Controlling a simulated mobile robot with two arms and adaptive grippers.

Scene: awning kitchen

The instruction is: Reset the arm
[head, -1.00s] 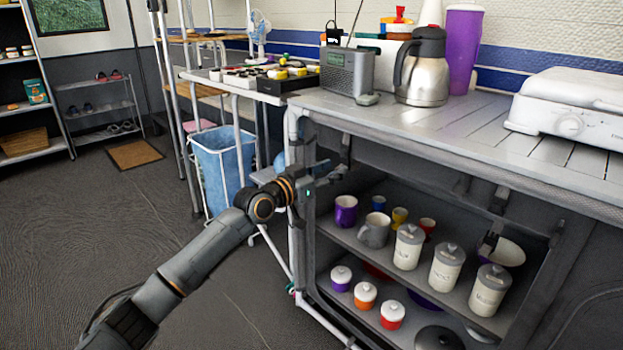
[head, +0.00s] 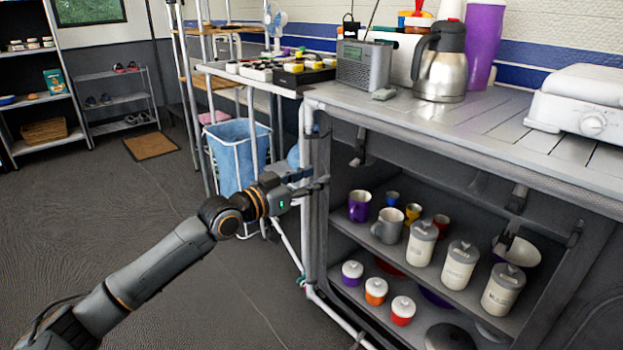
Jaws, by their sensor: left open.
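My left arm comes in from the lower left. My left gripper (head: 312,181) is open and empty, with its fingers pointing right beside the left front post of the open cabinet (head: 317,215). I cannot tell whether the fingers touch the post. My right gripper is not in view.
The cabinet shelves hold a purple mug (head: 360,206), a grey mug (head: 388,226), white canisters (head: 460,264) and small lidded jars. The counter bears a radio (head: 363,65), a steel jug (head: 440,62) and a white appliance (head: 585,100). A blue basket (head: 238,155) stands behind my gripper.

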